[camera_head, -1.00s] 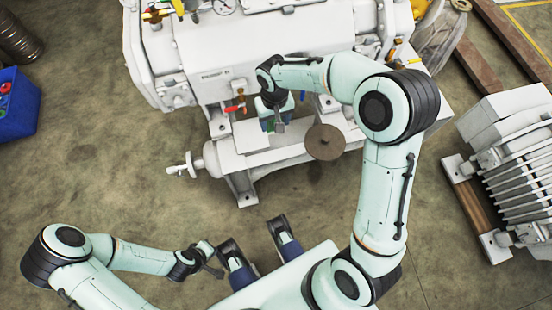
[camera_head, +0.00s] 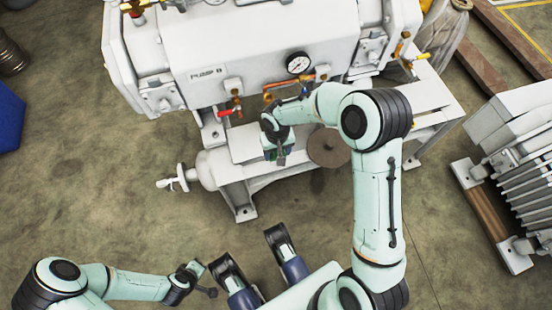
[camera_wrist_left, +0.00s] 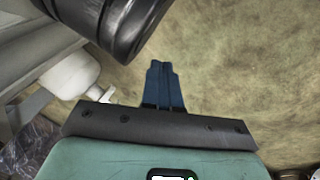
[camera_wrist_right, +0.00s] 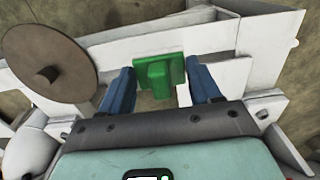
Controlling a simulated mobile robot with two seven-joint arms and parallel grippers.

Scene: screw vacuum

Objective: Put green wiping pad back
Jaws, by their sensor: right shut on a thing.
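The green wiping pad (camera_wrist_right: 158,73) is between the two blue fingers of my right gripper (camera_wrist_right: 160,88) in the right wrist view. The gripper is shut on it. In the head view my right gripper (camera_head: 277,154) is over the front ledge of the white pump, just left of a brown disc (camera_head: 329,146). Most of the pad is hidden there by the hand. I cannot tell whether the pad touches the surface below. My left gripper (camera_wrist_left: 163,84) has its fingers together, empty, over the floor away from the pump.
The white pump body (camera_head: 250,55) with a gauge (camera_head: 299,63) and red-handled valve (camera_head: 231,112) rises behind the right gripper. A white handwheel (camera_head: 173,184) sticks out to the left. A finned white unit (camera_head: 520,150) stands at the right. Floor in front is clear.

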